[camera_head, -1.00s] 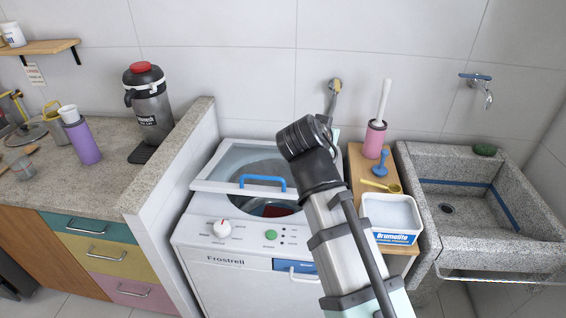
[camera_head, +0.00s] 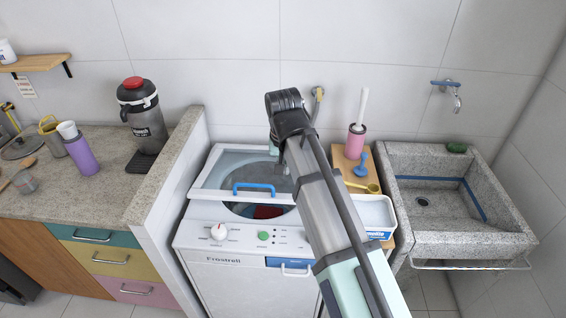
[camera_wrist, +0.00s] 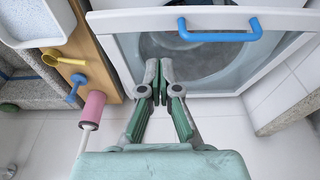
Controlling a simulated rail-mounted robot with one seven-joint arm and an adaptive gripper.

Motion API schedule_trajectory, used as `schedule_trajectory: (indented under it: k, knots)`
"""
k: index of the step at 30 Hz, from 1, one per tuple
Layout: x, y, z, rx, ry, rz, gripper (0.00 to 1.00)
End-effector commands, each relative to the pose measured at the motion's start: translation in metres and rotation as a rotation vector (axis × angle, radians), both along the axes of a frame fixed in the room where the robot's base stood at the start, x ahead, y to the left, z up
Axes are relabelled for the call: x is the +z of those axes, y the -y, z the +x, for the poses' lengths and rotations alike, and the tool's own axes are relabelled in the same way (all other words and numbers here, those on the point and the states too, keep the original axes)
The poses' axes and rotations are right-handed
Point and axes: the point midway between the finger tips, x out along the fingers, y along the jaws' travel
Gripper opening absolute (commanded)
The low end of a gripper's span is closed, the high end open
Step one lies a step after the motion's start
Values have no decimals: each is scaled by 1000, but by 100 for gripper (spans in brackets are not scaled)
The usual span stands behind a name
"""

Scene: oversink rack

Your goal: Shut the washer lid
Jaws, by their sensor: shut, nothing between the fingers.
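The washer lid (camera_head: 214,181) is a clear panel in a white frame with a blue handle (camera_head: 253,188). It stands tilted partly open on the white washer (camera_head: 215,262), with the opening and reddish cloth (camera_head: 268,212) showing below its front edge. In the wrist view the lid (camera_wrist: 127,60) and its blue handle (camera_wrist: 222,36) fill the upper right. In the head view my arm hides the gripper and the washer's right part.
A wooden stand (camera_head: 345,164) right of the washer holds a pink brush holder (camera_head: 355,143), a blue plunger-like item (camera_head: 362,165), a yellow scoop (camera_head: 364,187) and a white tub (camera_head: 373,217). A stone sink (camera_head: 470,238) is further right. A low tiled wall (camera_head: 172,190) borders the left.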

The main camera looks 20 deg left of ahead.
Motion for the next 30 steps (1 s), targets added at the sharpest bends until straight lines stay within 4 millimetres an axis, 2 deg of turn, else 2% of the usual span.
schedule_trajectory:
  k: [13,18,24,30]
  knots:
    - [-67,-3,12,-1,0,-1,0]
    - [-87,-1,6,-2,0,-1,0]
    - [-101,-1,4,-2,1,1,0]
    - [-106,-1,3,-2,2,1,0]
